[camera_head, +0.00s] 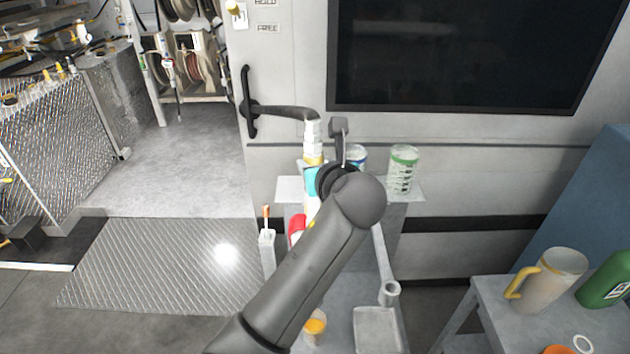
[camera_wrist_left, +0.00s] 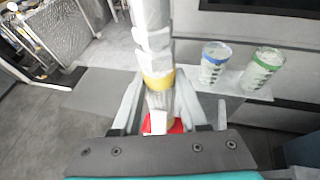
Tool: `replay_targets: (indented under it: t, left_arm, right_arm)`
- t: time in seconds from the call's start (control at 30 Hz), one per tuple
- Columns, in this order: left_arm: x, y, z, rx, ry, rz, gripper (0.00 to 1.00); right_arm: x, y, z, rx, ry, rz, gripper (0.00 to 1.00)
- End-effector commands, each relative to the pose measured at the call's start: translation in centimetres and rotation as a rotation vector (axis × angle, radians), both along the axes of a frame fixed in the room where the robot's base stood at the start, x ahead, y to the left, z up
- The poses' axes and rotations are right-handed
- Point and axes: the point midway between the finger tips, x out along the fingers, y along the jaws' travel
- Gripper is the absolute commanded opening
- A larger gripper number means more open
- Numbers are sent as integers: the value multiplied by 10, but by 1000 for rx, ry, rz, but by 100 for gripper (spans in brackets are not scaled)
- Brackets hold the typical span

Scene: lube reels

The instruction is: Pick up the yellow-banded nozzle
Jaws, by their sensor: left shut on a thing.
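The yellow-banded nozzle (camera_wrist_left: 154,48) is a white stepped piece with a yellow band, standing roughly upright in the left wrist view. It also shows in the head view (camera_head: 313,138), in front of the grey wall. My left gripper (camera_wrist_left: 160,100) is shut on it, one finger on each side, just below the yellow band. In the head view my left gripper (camera_head: 314,178) is partly hidden by its own wrist. The nozzle's lower end is hidden, so I cannot tell whether it touches anything below. My right gripper is out of view.
A blue-banded cup (camera_wrist_left: 214,62) and a green-banded cup (camera_wrist_left: 261,70) stand on a pale shelf to the right. A red object (camera_head: 297,229) is below the gripper. A pitcher (camera_head: 552,278) and green bottle (camera_head: 608,282) are at right. A black door handle (camera_head: 250,103) is close by.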

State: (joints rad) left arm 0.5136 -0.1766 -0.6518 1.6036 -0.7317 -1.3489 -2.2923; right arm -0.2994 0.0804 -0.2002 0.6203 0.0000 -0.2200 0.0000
Motion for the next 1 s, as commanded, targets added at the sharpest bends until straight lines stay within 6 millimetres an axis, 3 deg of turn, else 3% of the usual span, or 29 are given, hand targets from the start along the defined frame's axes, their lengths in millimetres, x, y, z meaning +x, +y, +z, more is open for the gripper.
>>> replay_targets:
  t: [0.03, 0.2, 0.43, 0.7, 1.0]
  left_arm:
    - [1, -1, 19, -3, -13, -2, 0]
    - [1, -1, 63, -3, -15, -1, 0]
    - [1, 0, 111, -2, -12, -1, 0]
    - [0, -1, 133, 0, -8, -1, 0]
    - [0, 0, 135, -1, -7, -1, 0]
  right_arm:
    - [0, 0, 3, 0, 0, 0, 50]
    - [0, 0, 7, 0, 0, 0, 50]
    - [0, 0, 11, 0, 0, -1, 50]
    - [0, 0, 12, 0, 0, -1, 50]
    - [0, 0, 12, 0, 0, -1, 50]
